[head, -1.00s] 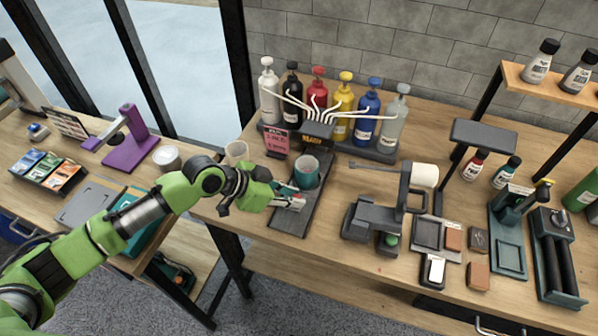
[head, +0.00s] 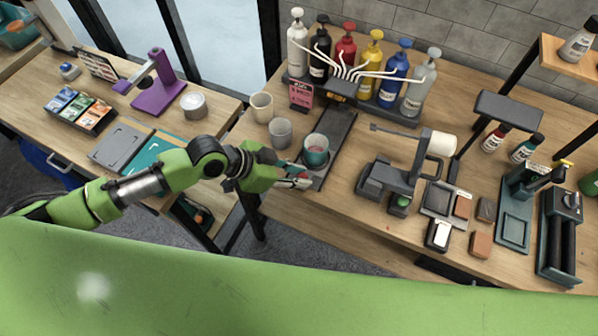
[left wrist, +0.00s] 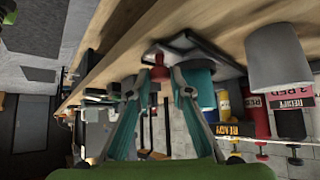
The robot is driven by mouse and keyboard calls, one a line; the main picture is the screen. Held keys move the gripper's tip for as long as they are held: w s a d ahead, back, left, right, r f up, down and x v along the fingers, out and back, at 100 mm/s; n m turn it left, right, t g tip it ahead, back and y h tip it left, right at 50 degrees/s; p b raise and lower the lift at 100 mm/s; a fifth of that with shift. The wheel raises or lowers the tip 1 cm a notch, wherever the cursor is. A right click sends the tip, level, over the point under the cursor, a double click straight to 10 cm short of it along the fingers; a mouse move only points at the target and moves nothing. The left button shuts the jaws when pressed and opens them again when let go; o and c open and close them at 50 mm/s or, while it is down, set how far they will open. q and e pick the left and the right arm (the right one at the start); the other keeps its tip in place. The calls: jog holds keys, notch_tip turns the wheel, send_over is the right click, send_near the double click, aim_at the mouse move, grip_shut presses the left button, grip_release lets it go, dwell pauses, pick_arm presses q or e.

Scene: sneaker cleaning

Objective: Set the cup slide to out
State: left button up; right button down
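The cup slide (head: 335,132) is a dark rail running from the dispenser to the front edge of the table. A teal-grey cup (head: 316,150) stands upright on it, near its front end. My left gripper (head: 299,181) is at the slide's front end, just in front of the cup. The fingers partly hide the knob in the head view. My right gripper is not in view.
A row of pump bottles (head: 369,64) with white tubes stands behind the slide. A grey cup (head: 280,134) and a beige cup (head: 262,107) stand to its left. A dark grey machine (head: 397,178) stands to its right. My green arm covers the bottom of the head view.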

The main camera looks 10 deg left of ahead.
pick_arm(q)
jog(key=shift+o, duration=1.2)
jog(key=shift+s, duration=0.15)
jog(key=shift+s+a, duration=0.1)
jog(key=shift+a+r, duration=0.3)
jog(key=v, duration=1.1)
jog(key=shift+s, duration=0.2)
